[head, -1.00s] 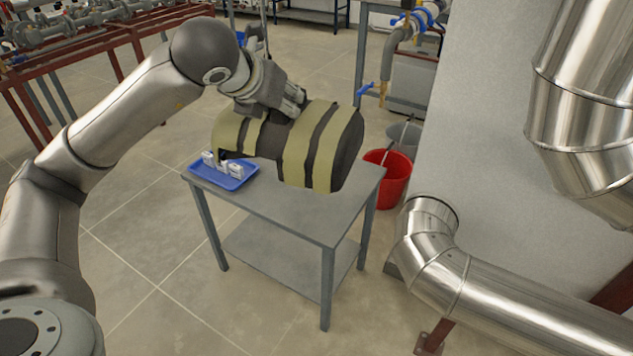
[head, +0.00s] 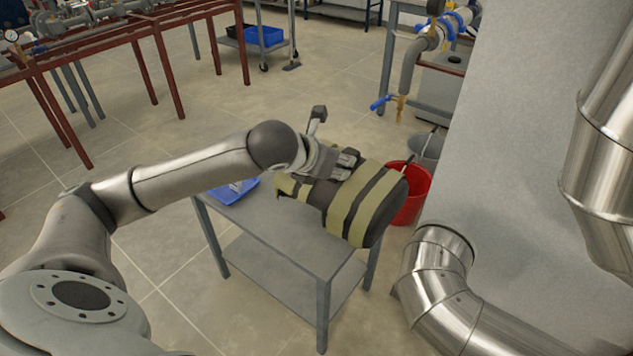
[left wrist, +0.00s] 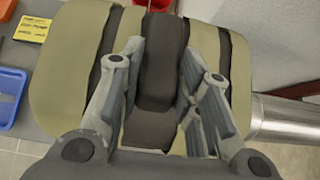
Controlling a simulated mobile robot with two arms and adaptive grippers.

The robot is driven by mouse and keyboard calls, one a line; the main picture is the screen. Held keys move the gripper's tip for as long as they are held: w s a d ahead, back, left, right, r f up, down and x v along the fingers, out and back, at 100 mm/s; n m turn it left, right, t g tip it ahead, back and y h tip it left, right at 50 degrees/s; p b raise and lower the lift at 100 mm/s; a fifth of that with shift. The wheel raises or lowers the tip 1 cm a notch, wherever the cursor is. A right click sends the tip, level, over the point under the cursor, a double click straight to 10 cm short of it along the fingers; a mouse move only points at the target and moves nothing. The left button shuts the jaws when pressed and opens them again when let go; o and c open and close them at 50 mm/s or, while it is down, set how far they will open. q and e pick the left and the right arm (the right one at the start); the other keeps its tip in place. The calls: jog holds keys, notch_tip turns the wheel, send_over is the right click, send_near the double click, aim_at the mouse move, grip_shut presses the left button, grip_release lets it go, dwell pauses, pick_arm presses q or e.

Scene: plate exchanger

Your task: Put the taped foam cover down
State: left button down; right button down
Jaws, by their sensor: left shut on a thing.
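The taped foam cover (head: 343,211) is a dark, rounded piece with wide khaki tape bands. In the head view it is over the right part of the grey table (head: 283,236), and its right end reaches past the table edge. I cannot tell whether it touches the top. My left gripper (head: 343,162) is on top of the cover. In the left wrist view, the left gripper (left wrist: 163,55) has its fingers on both sides of a dark raised strip of the cover (left wrist: 68,62) and is shut on it. My right gripper is not in view.
A blue tray (head: 228,194) with small white items sits at the table's left end. A yellow label (left wrist: 33,27) shows in the left wrist view. A red bucket (head: 411,196) stands behind the table, near a wall and shiny pipes (head: 440,275).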

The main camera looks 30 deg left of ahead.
pick_arm(q)
jog(key=w+a+f, duration=0.1)
jog(key=a, duration=0.1)
jog(key=w+a+f, duration=0.1)
jog(key=a, duration=0.1)
jog(key=w+a+f, duration=0.1)
jog(key=a, duration=0.1)
jog(key=shift+a+f, duration=0.1)
jog(key=w+a+f, duration=0.2)
jog(key=a+f, duration=0.1)
jog(key=f, duration=0.5)
jog(key=shift+a+f, duration=0.2)
jog(key=shift+a, duration=0.15)
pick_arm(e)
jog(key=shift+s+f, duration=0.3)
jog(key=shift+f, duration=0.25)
pick_arm(q)
jog(key=shift+f, duration=0.1)
jog(key=c, duration=1.1)
grip_release()
jog(key=shift+o, duration=0.2)
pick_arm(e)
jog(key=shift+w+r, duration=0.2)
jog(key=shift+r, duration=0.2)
